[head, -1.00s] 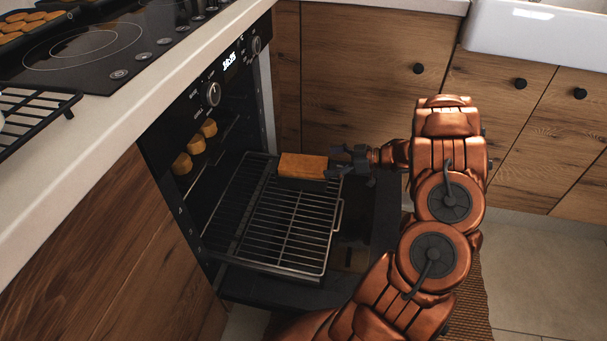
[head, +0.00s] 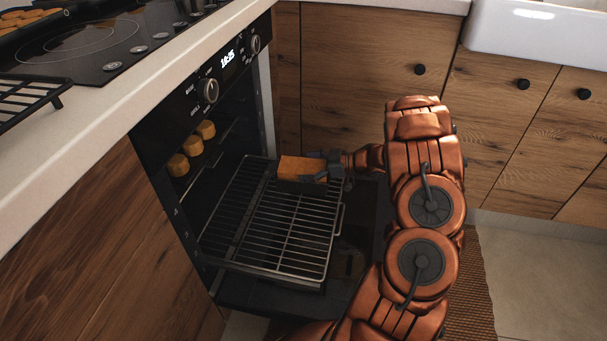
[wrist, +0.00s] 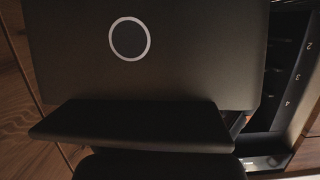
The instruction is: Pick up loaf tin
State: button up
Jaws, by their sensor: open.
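The loaf tin (head: 291,181) is dark, with a golden-brown loaf (head: 300,168) showing at its top. It sits at the far end of the pulled-out oven rack (head: 285,230). My gripper (head: 322,167) is open at the tin's right end, with its dark fingers reaching along that end. I cannot tell whether they touch it. In the wrist view, dark surfaces, one with a pale ring, fill most of the picture, and I cannot make out the tin there.
The oven door (head: 350,250) is folded down under the rack. Several golden rolls (head: 192,147) sit inside the oven at the left. Wooden cabinets (head: 360,70) stand behind. The near part of the rack is bare.

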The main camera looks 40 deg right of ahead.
jog(key=shift+c, duration=0.4)
jog(key=c, duration=1.4)
